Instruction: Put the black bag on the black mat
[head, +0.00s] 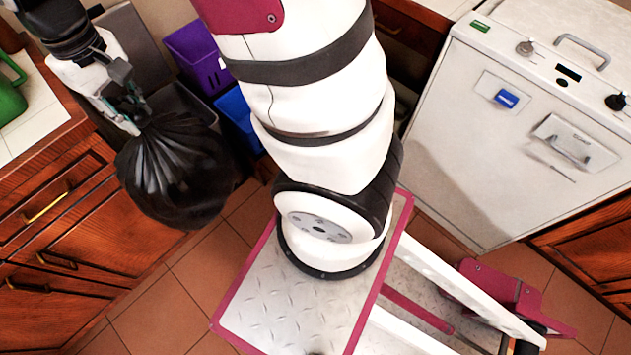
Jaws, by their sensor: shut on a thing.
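The black bag (178,175) hangs at the left of the head view, gathered at its top and bulging below. My gripper (133,119) is shut on the gathered top of the bag. The bag hangs in front of the wooden cabinets and above the tiled floor; I cannot tell whether its bottom touches anything. I see no black mat in this view.
A grey bin (128,42), a purple container (198,55) and a blue container (238,116) stand behind the bag. Wooden drawers (60,260) are at left, below a tiled counter (40,110). A white appliance (500,130) stands at right. Floor (190,290) shows at lower left.

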